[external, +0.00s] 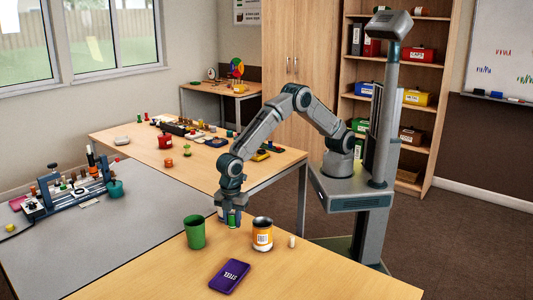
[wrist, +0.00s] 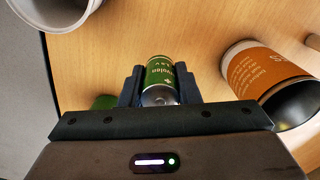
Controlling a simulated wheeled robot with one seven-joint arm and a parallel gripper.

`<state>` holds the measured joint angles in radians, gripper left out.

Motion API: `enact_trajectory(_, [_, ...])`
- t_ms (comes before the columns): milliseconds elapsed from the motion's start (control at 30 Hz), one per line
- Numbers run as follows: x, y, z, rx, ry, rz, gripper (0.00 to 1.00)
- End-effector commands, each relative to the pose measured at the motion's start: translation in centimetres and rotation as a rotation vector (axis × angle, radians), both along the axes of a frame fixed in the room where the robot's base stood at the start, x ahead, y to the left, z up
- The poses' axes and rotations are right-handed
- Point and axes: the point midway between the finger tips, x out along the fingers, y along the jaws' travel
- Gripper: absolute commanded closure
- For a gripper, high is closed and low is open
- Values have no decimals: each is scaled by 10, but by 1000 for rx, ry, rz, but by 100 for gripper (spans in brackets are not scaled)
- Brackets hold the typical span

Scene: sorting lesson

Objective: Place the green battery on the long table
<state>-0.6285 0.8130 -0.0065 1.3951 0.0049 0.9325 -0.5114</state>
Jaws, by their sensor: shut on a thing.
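A green battery (wrist: 162,80) with pale lettering is between my gripper's two dark fingers (wrist: 160,88) in the wrist view. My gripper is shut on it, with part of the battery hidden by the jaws. In the external view my gripper (external: 231,218) points down over the far edge of the front wooden table (external: 330,272). The battery shows there only as a small green patch (external: 232,222) at the fingertips. The long wooden table (external: 125,138), with many small things on it, stands behind, to the left of my base.
A green cup (external: 194,232) stands left of my gripper and an orange-and-white can (external: 262,235) close right. A small pale cylinder (external: 292,241) and purple case (external: 230,275) are nearby. A grey table (external: 100,245) with a blue rack (external: 75,190) lies left.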

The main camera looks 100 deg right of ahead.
Motion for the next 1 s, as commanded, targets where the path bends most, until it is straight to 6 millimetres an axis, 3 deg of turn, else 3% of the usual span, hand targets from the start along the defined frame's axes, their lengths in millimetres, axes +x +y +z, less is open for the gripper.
enact_trajectory(267, [0,0,-33,-1,2,-1,96])
enact_trajectory(667, [0,0,-40,0,0,-1,96])
enact_trajectory(700, [0,0,-39,-1,0,0,62])
enact_trajectory(767, [0,-1,-39,-1,0,0,49])
enact_trajectory(1000, [0,-1,-39,-1,0,0,49])
